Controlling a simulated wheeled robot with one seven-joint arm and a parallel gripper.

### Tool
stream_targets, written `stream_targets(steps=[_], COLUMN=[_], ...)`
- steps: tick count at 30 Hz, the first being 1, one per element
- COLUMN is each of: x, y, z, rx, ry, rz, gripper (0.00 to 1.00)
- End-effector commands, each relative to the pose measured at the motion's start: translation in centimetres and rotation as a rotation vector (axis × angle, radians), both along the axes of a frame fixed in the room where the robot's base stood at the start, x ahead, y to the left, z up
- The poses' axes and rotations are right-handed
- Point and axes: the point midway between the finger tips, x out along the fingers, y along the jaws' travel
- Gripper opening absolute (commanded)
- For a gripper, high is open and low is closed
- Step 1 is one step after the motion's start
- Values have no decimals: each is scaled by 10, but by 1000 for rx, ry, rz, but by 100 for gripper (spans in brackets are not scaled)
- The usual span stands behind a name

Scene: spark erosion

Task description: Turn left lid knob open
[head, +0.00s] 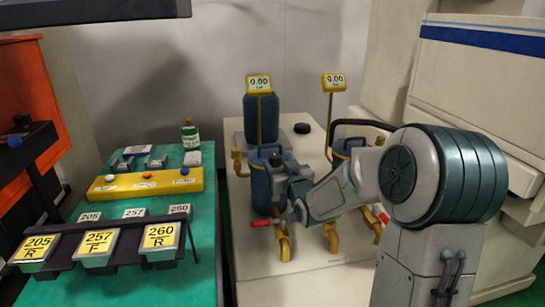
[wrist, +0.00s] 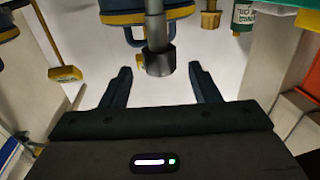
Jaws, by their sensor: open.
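The left lid knob (wrist: 160,62) is a dark cylinder on a grey stem in the wrist view. It stands on the lid of the left blue vessel (head: 261,190) in the head view. My gripper (wrist: 160,74) is open, with one dark finger on each side of the knob. There is a visible gap between each finger and the knob; I cannot tell how deep the knob sits between them. In the head view my wrist is beside the left vessel and partly covers it.
A second blue vessel (head: 345,152) stands to the right, partly behind my arm. A tall blue cylinder (head: 261,118) with a yellow display is behind. Yellow taps with red handles are in front. A green bench (head: 205,235) with labelled boxes lies left.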

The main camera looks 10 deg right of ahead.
Motion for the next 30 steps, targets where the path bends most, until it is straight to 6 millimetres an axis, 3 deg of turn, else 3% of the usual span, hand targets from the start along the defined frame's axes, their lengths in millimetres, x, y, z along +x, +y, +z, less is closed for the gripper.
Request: stream_targets(steps=[3, 10, 23, 28, 30], x=[22, 50, 58, 58, 58], y=[4, 8, 9, 9, 9], z=[0, 0, 0, 0, 0], rx=[3, 2, 0, 0, 0], ry=[0, 0, 1, 1, 1], rz=[1, 1, 0, 0, 0], gripper=[56, 56, 56, 12, 11])
